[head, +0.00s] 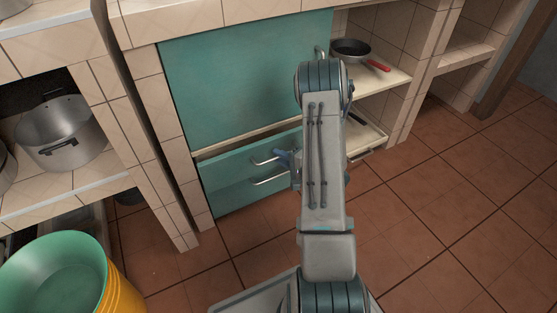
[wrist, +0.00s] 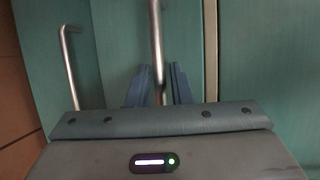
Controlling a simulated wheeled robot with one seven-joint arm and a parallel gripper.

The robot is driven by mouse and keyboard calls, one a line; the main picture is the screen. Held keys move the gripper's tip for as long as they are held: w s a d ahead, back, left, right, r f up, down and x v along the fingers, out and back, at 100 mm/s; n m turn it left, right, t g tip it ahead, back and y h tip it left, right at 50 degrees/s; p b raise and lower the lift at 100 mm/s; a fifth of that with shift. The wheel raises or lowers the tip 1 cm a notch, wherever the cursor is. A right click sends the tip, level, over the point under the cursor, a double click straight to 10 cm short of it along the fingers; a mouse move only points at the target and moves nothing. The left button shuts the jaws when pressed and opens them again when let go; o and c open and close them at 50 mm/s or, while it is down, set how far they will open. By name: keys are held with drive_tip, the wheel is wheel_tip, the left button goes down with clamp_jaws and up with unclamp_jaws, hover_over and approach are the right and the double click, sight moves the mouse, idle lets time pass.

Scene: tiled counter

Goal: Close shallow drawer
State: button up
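The shallow drawer (head: 228,167) is the upper teal drawer front low in the cabinet, below a beige ledge. A dark gap shows along its top edge, so it appears to stand slightly out. Its metal bar handle (wrist: 156,30) runs upright in the wrist view and also shows in the head view (head: 264,161). My gripper (wrist: 159,75) is at this handle, with its two blue fingers apart on either side of the bar. Gaps show between the fingers and the bar. In the head view my arm hides the right part of the drawer.
A lower handle (head: 268,181) sits just below, and also shows in the wrist view (wrist: 68,65). A large teal panel (head: 245,75) is above. A pan (head: 351,49) rests on the right shelf. Stacked tubs (head: 55,270) stand at the left front. Tiled floor is clear at right.

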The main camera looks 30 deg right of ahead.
drive_tip(key=shift+w+a, duration=0.2)
drive_tip(key=shift+w, duration=0.2)
clamp_jaws()
drive_tip(key=shift+w+p, duration=0.4)
drive_tip(key=shift+w, duration=1.7)
unclamp_jaws()
drive_tip(key=shift+w, duration=0.1)
drive_tip(key=shift+a, duration=0.1)
drive_tip(key=p+v, duration=0.4)
drive_tip(key=v, duration=1)
drive_tip(key=shift+p, duration=0.4)
